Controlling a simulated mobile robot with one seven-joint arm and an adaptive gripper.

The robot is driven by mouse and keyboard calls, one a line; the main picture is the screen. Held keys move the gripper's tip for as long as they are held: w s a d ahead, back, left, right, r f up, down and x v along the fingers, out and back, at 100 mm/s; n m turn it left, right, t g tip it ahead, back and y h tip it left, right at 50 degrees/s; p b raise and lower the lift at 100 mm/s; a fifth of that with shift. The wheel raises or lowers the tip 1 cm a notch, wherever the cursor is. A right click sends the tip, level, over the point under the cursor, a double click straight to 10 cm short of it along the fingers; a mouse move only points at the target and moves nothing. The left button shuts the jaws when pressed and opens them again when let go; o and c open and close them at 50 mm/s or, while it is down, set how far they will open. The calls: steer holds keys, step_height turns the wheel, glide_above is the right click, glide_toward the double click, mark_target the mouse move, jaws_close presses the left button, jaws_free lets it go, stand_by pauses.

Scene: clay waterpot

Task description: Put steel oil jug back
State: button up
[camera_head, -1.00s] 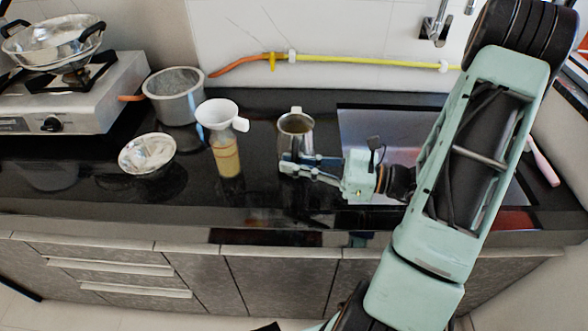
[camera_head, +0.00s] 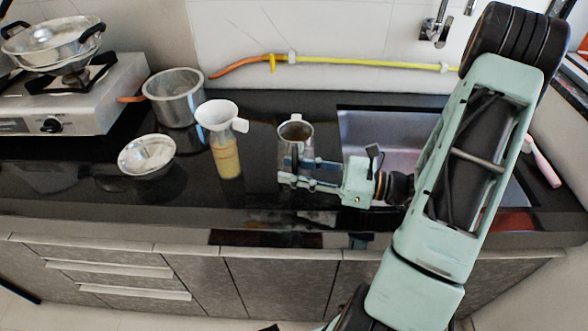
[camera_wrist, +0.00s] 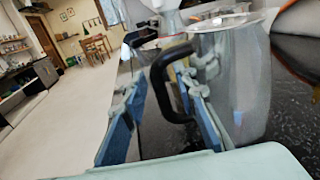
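The steel oil jug (camera_head: 296,134) stands upright on the black counter, left of the sink. My gripper (camera_head: 283,172) is low at its near side, with its fingers covering the lower part of the jug. In the wrist view, the jug (camera_wrist: 245,85) fills the right side, and its black handle (camera_wrist: 162,75) loops toward the fingers. My gripper (camera_wrist: 160,85) is open around the handle: the right blue finger is between handle and jug body, the left finger stands apart from the handle. The jug's base is hidden in the head view.
A bottle of yellowish liquid (camera_head: 227,160) with a white funnel (camera_head: 217,116) stands left of the jug. A steel bowl (camera_head: 147,155), a steel pot (camera_head: 176,98) and a stove (camera_head: 110,95) are farther left. The sink (camera_head: 365,135) is to the right.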

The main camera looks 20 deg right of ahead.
steer(key=v, duration=1.2)
steer(key=shift+r, duration=0.15)
